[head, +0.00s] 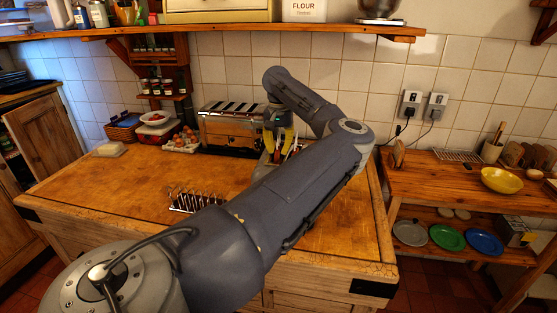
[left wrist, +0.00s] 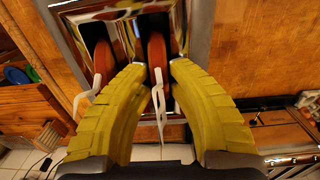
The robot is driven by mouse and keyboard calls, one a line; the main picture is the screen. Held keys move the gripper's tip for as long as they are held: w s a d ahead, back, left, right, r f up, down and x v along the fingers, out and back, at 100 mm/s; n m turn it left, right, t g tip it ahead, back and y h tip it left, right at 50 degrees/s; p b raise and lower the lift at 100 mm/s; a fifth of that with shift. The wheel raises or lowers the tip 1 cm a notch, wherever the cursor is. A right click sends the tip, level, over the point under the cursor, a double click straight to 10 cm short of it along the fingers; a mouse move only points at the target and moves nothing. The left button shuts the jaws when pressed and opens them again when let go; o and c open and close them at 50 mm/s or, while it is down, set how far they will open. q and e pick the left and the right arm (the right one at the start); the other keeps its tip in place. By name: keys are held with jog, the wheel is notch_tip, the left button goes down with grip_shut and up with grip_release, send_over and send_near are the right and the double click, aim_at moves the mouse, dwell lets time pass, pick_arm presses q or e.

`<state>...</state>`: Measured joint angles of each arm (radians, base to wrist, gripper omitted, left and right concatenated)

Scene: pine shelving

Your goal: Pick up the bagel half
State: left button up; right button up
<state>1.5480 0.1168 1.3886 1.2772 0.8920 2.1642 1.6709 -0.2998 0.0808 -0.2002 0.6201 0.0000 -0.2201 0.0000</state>
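I cannot make out a bagel half for certain in either view. My left gripper (head: 277,143) points down at the back of the worktop, just right of the toaster (head: 228,135). In the left wrist view its curved yellow fingers (left wrist: 160,68) stand apart with a gap between the tips. Beyond them is a shiny metal holder (left wrist: 126,22) with two compartments. A red-brown rounded piece (left wrist: 156,50) with a white loop shows between the fingertips. I cannot tell whether the fingers touch it. My left arm hides part of the worktop. My right gripper is out of view.
A metal rack (head: 195,201) stands mid-worktop, beside my arm. An egg tray (head: 181,144) and a butter-like block (head: 109,150) are at the back left. A shelf (head: 215,31) runs above. A lower side table (head: 455,185) with a yellow bowl (head: 501,179) stands right. The worktop's left front is clear.

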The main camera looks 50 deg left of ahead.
pick_arm(q)
grip_shut()
jog(key=shift+r, duration=0.15)
notch_tip(320, 180, up, 31)
dwell(1.9)
jog(key=shift+f, duration=0.25)
